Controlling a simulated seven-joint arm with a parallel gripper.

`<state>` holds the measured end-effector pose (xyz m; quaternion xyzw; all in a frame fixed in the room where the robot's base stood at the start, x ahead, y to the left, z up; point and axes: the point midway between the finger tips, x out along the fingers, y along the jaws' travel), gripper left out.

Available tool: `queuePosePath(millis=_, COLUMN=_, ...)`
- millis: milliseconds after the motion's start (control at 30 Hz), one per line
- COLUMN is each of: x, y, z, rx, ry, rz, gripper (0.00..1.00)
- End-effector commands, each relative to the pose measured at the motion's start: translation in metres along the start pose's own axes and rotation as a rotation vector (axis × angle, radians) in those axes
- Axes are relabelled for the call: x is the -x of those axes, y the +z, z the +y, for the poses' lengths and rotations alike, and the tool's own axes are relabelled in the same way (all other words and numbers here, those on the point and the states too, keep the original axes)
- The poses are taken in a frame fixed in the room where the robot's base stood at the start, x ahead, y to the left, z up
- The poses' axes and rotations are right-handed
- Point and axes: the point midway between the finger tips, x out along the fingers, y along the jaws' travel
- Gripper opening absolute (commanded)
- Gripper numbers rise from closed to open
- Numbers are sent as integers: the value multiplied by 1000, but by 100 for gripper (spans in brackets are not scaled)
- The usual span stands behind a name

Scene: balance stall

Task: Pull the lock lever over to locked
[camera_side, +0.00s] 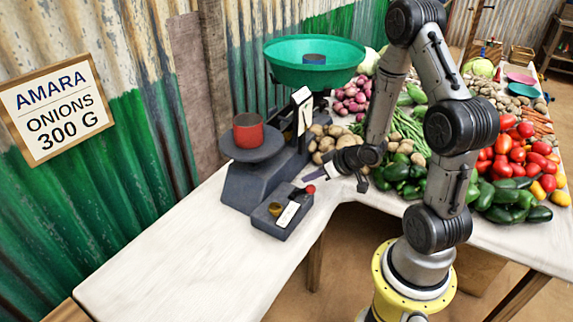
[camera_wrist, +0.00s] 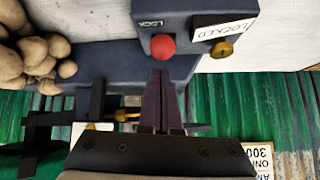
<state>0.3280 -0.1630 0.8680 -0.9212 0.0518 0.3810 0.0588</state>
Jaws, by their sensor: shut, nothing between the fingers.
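The lock lever's red ball knob (camera_side: 310,189) is at the right end of a dark lock box (camera_side: 271,224) at the front of the scale. In the wrist view the red knob (camera_wrist: 162,44) sits near a "LOCK" mark. A white plate reading roughly "LOCKED" (camera_wrist: 222,29) and a brass knob (camera_wrist: 222,50) are towards the box's other end. The lever's shaft is not clearly visible. My gripper (camera_side: 311,174) is shut and empty, just behind and above the red knob. In the wrist view its fingertips (camera_wrist: 162,73) point at the knob; contact cannot be told.
The dark scale (camera_side: 247,186) carries a red weight (camera_side: 248,131) on its plate and a green pan (camera_side: 314,60) holding a small dark cylinder. Potatoes (camera_side: 325,147) and green peppers (camera_side: 399,173) lie close to my gripper. The table's front left (camera_side: 170,270) is bare.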

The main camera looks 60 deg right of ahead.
Motion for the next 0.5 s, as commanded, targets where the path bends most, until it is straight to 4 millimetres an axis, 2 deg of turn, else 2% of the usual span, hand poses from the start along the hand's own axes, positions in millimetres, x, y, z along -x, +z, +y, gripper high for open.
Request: queuePosePath(millis=500, x=4, y=35, z=4, rx=-7, ry=-1, rz=-16, gripper=0)
